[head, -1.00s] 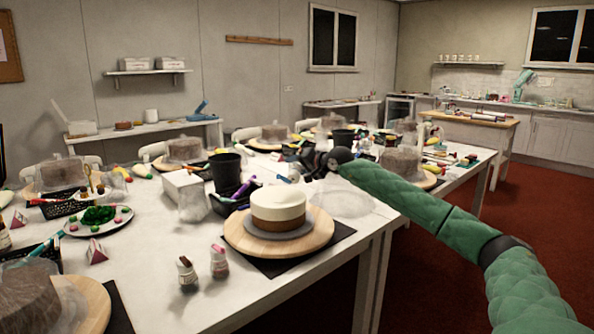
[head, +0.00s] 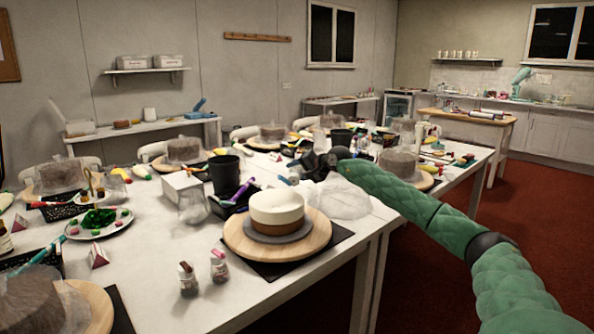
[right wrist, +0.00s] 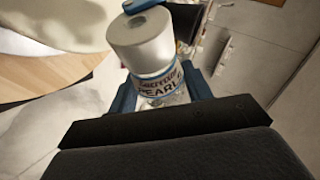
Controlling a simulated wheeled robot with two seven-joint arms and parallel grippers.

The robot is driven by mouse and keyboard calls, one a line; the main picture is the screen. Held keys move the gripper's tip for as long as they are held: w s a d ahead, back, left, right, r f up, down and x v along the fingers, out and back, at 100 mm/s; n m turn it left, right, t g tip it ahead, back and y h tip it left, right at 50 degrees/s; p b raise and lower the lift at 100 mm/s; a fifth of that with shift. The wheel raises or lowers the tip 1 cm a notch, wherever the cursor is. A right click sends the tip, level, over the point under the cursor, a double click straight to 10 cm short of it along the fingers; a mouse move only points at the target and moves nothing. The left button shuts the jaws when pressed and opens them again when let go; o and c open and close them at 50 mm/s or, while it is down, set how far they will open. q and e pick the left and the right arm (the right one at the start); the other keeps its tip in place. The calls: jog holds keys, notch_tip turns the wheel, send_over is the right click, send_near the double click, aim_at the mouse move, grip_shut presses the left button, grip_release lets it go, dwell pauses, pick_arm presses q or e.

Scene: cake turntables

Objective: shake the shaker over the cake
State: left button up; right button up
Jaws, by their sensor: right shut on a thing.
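The cake (head: 277,212), cream on top and brown below, stands on a grey board on the round wooden turntable (head: 235,244) in the head view. My right gripper (head: 312,166) is behind and slightly right of the cake. In the right wrist view it is shut on a clear shaker (right wrist: 160,82) with a silver cap and a label ending in "PEARLS". The cake (right wrist: 55,18) shows in that view's upper left, beside the shaker and apart from it. My left gripper is not in view.
Two small bottles (head: 188,280) (head: 219,267) stand front left of the turntable. Crumpled clear plastic (head: 342,200) lies right of the cake, below my right arm. A black cup (head: 225,175) and a white box (head: 182,188) stand behind left.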

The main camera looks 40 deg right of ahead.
jog(key=shift+w+d, duration=0.15)
jog(key=shift+w, duration=0.7)
jog(key=shift+s+r+b, duration=0.1)
jog(key=shift+b, duration=0.35)
jog(key=shift+r+n+t+b, duration=0.15)
jog(key=shift+n+t+b, duration=0.15)
jog(key=shift+t, duration=0.1)
